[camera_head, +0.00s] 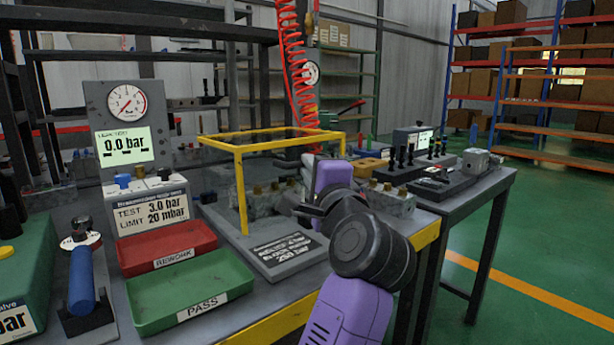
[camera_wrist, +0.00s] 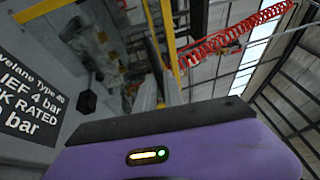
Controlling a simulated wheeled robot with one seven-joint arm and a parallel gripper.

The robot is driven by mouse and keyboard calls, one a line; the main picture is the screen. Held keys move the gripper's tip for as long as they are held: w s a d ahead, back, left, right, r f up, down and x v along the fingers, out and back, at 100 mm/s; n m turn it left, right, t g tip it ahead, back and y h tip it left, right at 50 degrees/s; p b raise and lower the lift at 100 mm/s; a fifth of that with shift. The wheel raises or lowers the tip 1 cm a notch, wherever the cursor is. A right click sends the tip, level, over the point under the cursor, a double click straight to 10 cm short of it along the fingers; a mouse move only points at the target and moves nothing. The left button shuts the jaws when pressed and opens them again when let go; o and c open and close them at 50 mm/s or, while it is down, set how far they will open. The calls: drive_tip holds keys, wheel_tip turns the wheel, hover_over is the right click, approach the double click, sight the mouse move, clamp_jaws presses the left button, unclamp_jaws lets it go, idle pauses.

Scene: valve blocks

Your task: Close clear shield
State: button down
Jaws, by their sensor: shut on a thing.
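The clear shield (camera_head: 240,190) has a yellow frame with a dark-looking top panel and stands over the grey test stand in the middle of the bench. Its yellow bars also show in the wrist view (camera_wrist: 166,38). A metal valve block (camera_head: 262,202) with brass fittings sits behind the frame's front post. My gripper (camera_head: 308,211) is at the shield's right front side, seen partly behind my purple arm links. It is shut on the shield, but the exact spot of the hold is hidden. The printed label plate (camera_head: 283,252) lies in front of the shield.
A red REWORK tray (camera_head: 165,248) and a green PASS tray (camera_head: 190,290) lie to the left. A gauge panel (camera_head: 127,125) stands behind them. A red coiled hose (camera_head: 292,60) hangs above. Another valve block (camera_head: 388,201) is right of my arm.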

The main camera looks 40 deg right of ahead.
drive_tip(key=shift+s+f+b, duration=0.3)
drive_tip(key=shift+f+b, duration=0.5)
drive_tip(key=shift+f, duration=0.05)
drive_tip(key=shift+d+f, duration=0.1)
drive_tip(key=shift+f, duration=0.05)
drive_tip(key=c, duration=1.5)
unclamp_jaws()
drive_tip(key=shift+o, duration=0.2)
drive_tip(key=shift+s, duration=0.15)
drive_tip(key=v, duration=0.7)
drive_tip(key=shift+s+a+f+p, duration=0.2)
drive_tip(key=shift+p, duration=0.25)
